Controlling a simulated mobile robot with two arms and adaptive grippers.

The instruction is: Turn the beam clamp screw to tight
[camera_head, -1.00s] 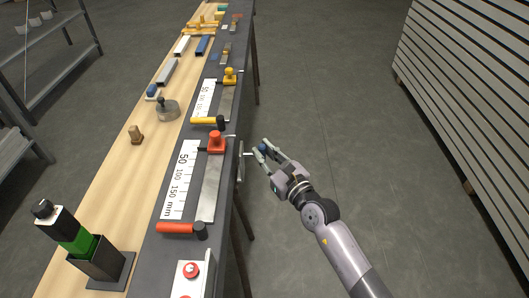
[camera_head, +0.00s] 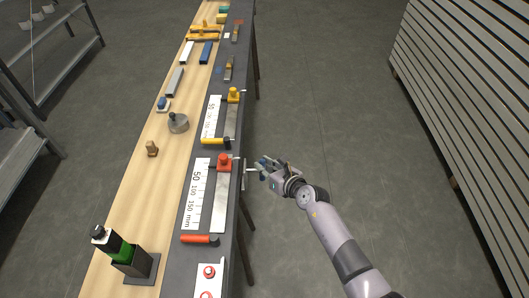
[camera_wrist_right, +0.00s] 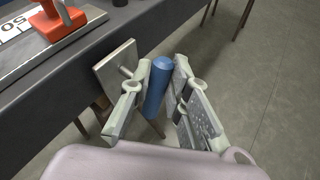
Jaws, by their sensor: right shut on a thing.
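The beam clamp's light metal plate (camera_wrist_right: 118,68) stands at the dark bench's edge, with its screw passing out toward my gripper. It also shows in the head view (camera_head: 243,172) beside the red stop. The screw ends in a blue cylindrical handle (camera_wrist_right: 158,88). My right gripper (camera_wrist_right: 163,92) has the blue handle between its two fingers and is shut on it. In the head view my right gripper (camera_head: 262,166) reaches the clamp from the right, and its fingers partly hide the handle. The screw's tightness cannot be told. My left gripper is not in view.
On the bench are a red stop (camera_head: 224,162), a yellow stop (camera_head: 234,95), scales and an orange-handled lever (camera_head: 200,239). A black-and-green block (camera_head: 112,242) stands at front left. Open floor (camera_head: 350,110) lies right of the bench, before a slatted wall (camera_head: 470,80).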

